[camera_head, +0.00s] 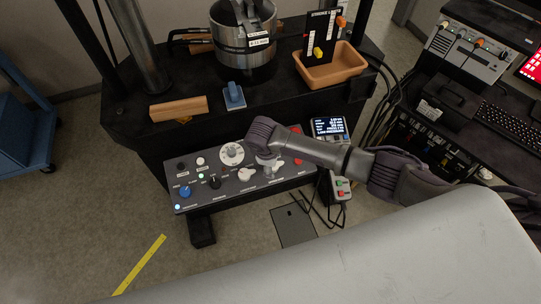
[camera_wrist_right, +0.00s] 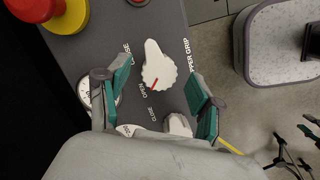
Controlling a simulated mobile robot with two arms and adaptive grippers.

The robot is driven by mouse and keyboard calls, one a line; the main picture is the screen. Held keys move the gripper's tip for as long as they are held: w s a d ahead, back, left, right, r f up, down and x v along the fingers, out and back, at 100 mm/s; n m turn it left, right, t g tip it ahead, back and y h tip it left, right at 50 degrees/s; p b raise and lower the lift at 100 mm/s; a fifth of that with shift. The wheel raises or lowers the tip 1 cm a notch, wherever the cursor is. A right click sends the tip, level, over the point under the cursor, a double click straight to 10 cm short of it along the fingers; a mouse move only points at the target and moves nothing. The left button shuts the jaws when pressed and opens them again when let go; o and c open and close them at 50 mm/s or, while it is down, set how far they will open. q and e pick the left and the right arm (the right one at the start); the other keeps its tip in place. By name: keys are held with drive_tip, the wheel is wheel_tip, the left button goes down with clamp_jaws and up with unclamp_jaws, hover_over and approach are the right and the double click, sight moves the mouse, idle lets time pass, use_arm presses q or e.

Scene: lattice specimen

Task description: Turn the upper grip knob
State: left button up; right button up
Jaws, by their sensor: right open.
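The upper grip knob (camera_wrist_right: 158,66) is a white pointer knob with a red line, on the dark control panel (camera_wrist_right: 112,22). The words UPPER GRIP, OPEN and CLOSE are printed around it. Its red line slants toward OPEN. My right gripper (camera_wrist_right: 158,98) is open, with a teal-padded finger on either side of the knob's lower end; neither visibly touches it. In the head view my right gripper (camera_head: 267,160) is over the panel and mostly hides the knob. Dark jointed parts at the wrist view's lower right may be my left gripper (camera_wrist_right: 296,146); their state is unclear.
A red button on a yellow base (camera_wrist_right: 62,12) is near the knob. Another white knob (camera_head: 246,174), a white dial (camera_head: 232,153) and a blue knob (camera_head: 185,191) are on the panel. A small display (camera_head: 329,127) stands at the panel's right end, with cables below.

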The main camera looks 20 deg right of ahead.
drive_tip(key=v, duration=0.9)
drive_tip(key=shift+r, duration=0.35)
drive_tip(key=shift+s, duration=0.15)
